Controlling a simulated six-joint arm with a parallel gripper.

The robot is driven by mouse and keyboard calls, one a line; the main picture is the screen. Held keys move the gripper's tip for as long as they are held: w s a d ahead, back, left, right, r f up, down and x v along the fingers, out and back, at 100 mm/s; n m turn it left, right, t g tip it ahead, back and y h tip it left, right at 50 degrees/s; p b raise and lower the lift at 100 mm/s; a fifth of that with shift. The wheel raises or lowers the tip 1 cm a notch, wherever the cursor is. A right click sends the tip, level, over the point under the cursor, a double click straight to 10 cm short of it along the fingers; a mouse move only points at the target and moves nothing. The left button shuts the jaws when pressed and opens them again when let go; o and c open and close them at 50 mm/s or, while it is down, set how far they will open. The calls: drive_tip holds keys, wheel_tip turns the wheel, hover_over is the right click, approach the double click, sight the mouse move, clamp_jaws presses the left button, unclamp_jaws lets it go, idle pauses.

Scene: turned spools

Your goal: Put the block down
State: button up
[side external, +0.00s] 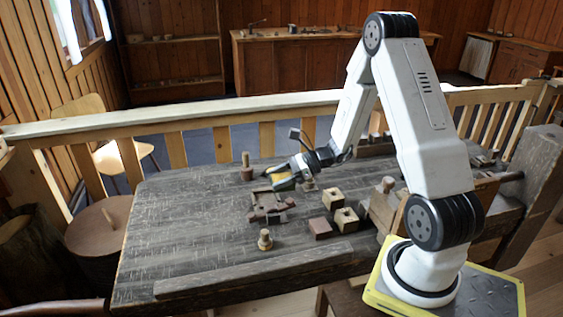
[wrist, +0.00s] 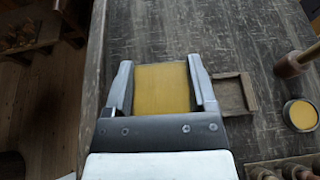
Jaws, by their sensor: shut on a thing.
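My gripper (wrist: 160,64) is shut on a yellow block (wrist: 162,92), with one finger on each side of it in the wrist view. In the side view my gripper (side external: 284,174) is over the far part of the dark worktable (side external: 195,225), with the yellow of the block (side external: 284,184) showing at its fingers. My fingers partly cover the block there. I cannot tell whether the block touches the tabletop or is slightly above it.
A small brown open tray (wrist: 250,92) lies just right of my gripper. A round yellow-topped thing (wrist: 300,114) and a turned wooden piece (wrist: 292,64) stand farther right. A spool (side external: 265,240) and several wooden blocks (side external: 346,219) are nearer the camera. The table's left part is clear.

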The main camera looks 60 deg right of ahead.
drive_tip(key=w+a+r+m+h, duration=0.1)
drive_tip(key=w+a, duration=0.1)
drive_tip(key=a, duration=0.5)
drive_tip(key=w+a+r+m+t+h, duration=0.1)
drive_tip(key=w+a+r, duration=0.1)
drive_tip(key=a, duration=0.5)
drive_tip(key=shift+w+a+m+t+h, duration=0.3)
drive_tip(key=shift+w+a+m, duration=0.05)
drive_tip(key=shift+w+m, duration=0.1)
drive_tip(key=shift+r, duration=0.15)
